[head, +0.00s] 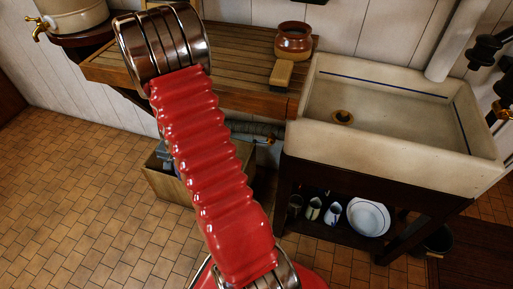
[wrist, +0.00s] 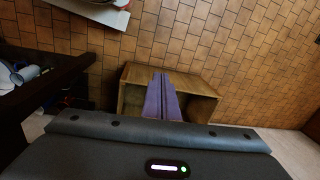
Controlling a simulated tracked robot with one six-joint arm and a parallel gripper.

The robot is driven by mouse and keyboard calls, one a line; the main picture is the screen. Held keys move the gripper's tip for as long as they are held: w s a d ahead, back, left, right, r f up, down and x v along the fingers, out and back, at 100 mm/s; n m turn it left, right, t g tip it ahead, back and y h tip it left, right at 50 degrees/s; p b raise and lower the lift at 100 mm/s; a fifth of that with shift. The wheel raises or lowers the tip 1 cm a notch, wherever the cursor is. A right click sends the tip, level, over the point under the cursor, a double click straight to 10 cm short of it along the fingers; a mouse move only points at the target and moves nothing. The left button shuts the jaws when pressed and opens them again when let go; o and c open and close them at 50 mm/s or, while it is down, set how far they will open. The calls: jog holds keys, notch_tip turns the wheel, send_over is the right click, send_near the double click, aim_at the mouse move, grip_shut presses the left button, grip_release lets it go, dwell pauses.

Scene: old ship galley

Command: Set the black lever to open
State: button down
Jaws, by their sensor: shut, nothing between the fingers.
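No black lever shows clearly in either view. Black fittings (head: 485,50) stand at the head view's right edge, with brass parts below them, but I cannot tell whether the lever is among them. My gripper (wrist: 163,76) shows in the wrist view as two purplish fingers lying together, shut and empty, in front of a wooden crate (wrist: 208,87). The head view shows that crate (head: 165,185) under the counter, partly hidden behind my red arm. A greyish part near the crate may belong to my gripper; my arm hides most of that area.
A pale sink (head: 440,172) stands on a dark frame with jugs and a white bowl (head: 368,217) on its shelf. A slatted wooden counter (head: 235,60) carries a brown pot (head: 293,40) and a block (head: 281,73). A pipe with a brass end (head: 270,140) runs below. Tiled floor is clear at left.

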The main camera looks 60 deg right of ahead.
aim_at(262, 142)
jog(key=s+d+f+m+h, duration=0.3)
jog(key=d+f+m, duration=0.75)
jog(key=f, duration=0.45)
jog(key=s+d+f+m+h, duration=0.2)
jog(key=s+d+f+m, duration=0.1)
jog(key=d+f+m, duration=0.9)
jog(key=s+d+m+h, duration=0.2)
jog(key=d+m+h, duration=0.1)
jog(key=d+m, duration=0.3)
jog(key=s+d+r+m+g+h, duration=0.1)
jog(key=d+m+h, duration=0.3)
jog(key=d+m, duration=0.2)
jog(key=shift+s+r+m, duration=0.2)
jog(key=shift+s+m, duration=0.15)
jog(key=shift+m, duration=0.3)
jog(key=shift+d, duration=0.15)
jog(key=shift+x, duration=5)
jog(key=shift+w+d+r, duration=0.1)
jog(key=shift+w+r, duration=0.05)
jog(key=shift+r, duration=0.55)
jog(key=shift+w+d+r, duration=0.1)
jog(key=shift+w+r, duration=0.1)
jog(key=shift+r, duration=0.45)
jog(key=shift+w+d+r, duration=0.1)
jog(key=shift+w+r, duration=0.05)
jog(key=shift+r, duration=0.55)
